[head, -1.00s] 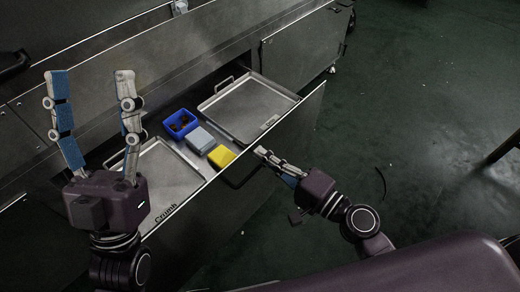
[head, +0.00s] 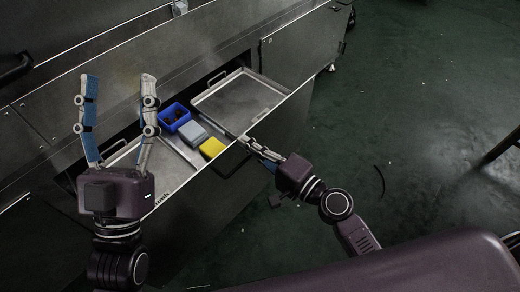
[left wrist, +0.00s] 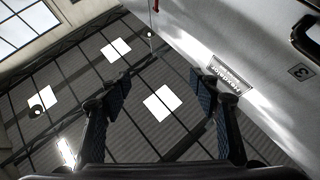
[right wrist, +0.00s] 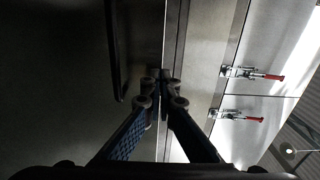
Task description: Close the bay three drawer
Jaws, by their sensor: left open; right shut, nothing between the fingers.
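The bay three drawer (head: 236,180) is a metal drawer, pulled part way out of the steel cabinet. Its dark front panel faces my base. Inside lie a metal tray (head: 238,104) with handle, a second tray (head: 157,165) labelled Crumb, a blue bin (head: 174,117), a grey box (head: 192,132) and a yellow box (head: 212,148). My right gripper (head: 246,142) is shut and empty, fingertips at the front panel's top edge; the right wrist view shows them (right wrist: 165,76) against that edge beside a dark bar handle (right wrist: 117,50). My left gripper (head: 117,80) is open and empty, raised above the drawer's left end.
The steel cabinet (head: 110,45) runs along the back. The green floor (head: 420,120) at right is mostly clear. The left wrist view shows a label 3 (left wrist: 301,71) and a handle (left wrist: 305,38). Red-tipped latches (right wrist: 255,75) show in the right wrist view.

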